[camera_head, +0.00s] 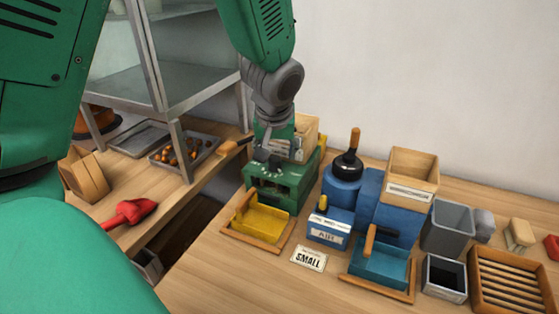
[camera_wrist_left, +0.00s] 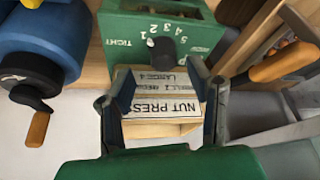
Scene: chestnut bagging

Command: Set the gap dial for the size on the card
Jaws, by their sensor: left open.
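The green nut press (camera_head: 282,185) stands on the bench. The wrist view shows its green panel (camera_wrist_left: 120,32) with a dark dial knob (camera_wrist_left: 163,50), a scale from 1 to 5 and a word that looks like TIGHT. A pale mark on the knob appears nearest the 1. A wooden box labelled NUT PRESS (camera_wrist_left: 165,105) lies between my finger lines in that view. My left gripper (camera_head: 272,155) is open above the press, with its fingertips just short of the knob; contact cannot be told. The card (camera_head: 309,258) reads SMALL. My right gripper is not in view.
A yellow tray (camera_head: 262,222) sits before the press. A blue machine (camera_head: 370,200) with a wooden hopper (camera_head: 413,170) stands to the right, near a teal tray (camera_head: 380,265) and grey bins (camera_head: 447,227). A wooden-handled tool (camera_wrist_left: 280,62) lies beside the press. A metal rack (camera_head: 165,85) stands left.

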